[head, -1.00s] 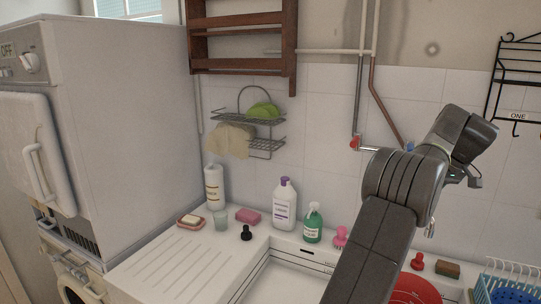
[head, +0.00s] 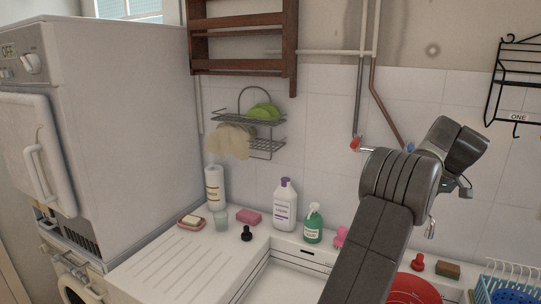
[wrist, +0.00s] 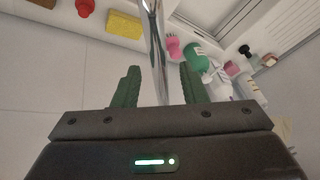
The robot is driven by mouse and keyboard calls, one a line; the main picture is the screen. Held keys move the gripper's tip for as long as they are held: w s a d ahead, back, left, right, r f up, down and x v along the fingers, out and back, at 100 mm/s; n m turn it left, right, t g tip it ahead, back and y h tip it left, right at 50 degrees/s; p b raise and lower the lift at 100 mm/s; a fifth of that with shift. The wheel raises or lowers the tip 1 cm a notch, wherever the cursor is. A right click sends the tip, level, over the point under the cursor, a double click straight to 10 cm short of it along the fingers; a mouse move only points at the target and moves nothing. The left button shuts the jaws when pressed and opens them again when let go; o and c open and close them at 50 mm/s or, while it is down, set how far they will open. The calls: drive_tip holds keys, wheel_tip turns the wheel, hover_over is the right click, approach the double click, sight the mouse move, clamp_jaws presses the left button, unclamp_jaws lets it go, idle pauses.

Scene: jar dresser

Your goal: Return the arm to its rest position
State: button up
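My arm reaches up from the bottom of the head view, with its wrist bent over to the right in front of the tiled wall. My gripper is mostly hidden behind the wrist there. In the wrist view my gripper (wrist: 155,88) shows two green fingers set well apart. No object is held between them; a chrome tap (wrist: 155,40) shows in the gap behind. The tap's spout also shows just below my wrist in the head view (head: 430,228).
A counter (head: 165,268) with a sink lies below. A purple-capped bottle (head: 285,204), a green soap bottle (head: 313,223), a red stopper (head: 417,262) and a sponge (head: 447,269) stand along the wall. A wire rack (head: 512,85) hangs at right. A dryer (head: 125,130) stands left.

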drive_tip(key=v, duration=1.3)
drive_tip(key=x, duration=1.3)
drive_tip(key=shift+w+a+f, duration=0.1)
drive_tip(key=shift+f, duration=0.15)
drive_tip(key=shift+a+f, duration=0.15)
drive_tip(key=shift+a, duration=0.1)
drive_tip(key=shift+a+m, duration=0.3)
drive_tip(key=shift+a, duration=0.05)
